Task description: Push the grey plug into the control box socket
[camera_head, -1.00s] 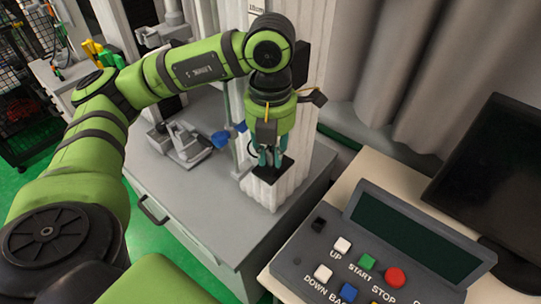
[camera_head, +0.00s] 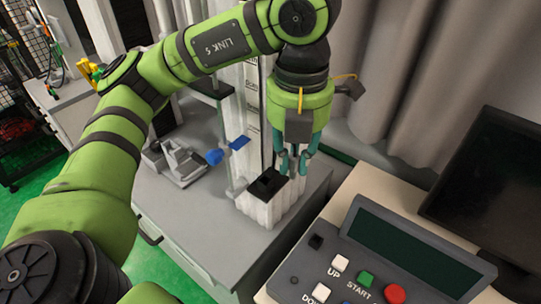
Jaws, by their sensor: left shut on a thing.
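The control box (camera_head: 380,262) is grey, with a dark screen and coloured buttons, at the lower right. Its socket (camera_head: 316,241) shows as a small black square near the box's upper left corner. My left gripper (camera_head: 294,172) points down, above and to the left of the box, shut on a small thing. I take this to be the grey plug, though the fingers mostly hide it. The gripper is apart from the socket and beside a black holder (camera_head: 268,185) with a dark recess, on a short white ribbed column. My right gripper is not in view.
A tall white tower stands behind the black holder. A grey clamp device (camera_head: 178,163) and a blue knob (camera_head: 238,143) are to its left on the grey cabinet (camera_head: 190,215). A black monitor (camera_head: 490,185) stands at the right, behind the box.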

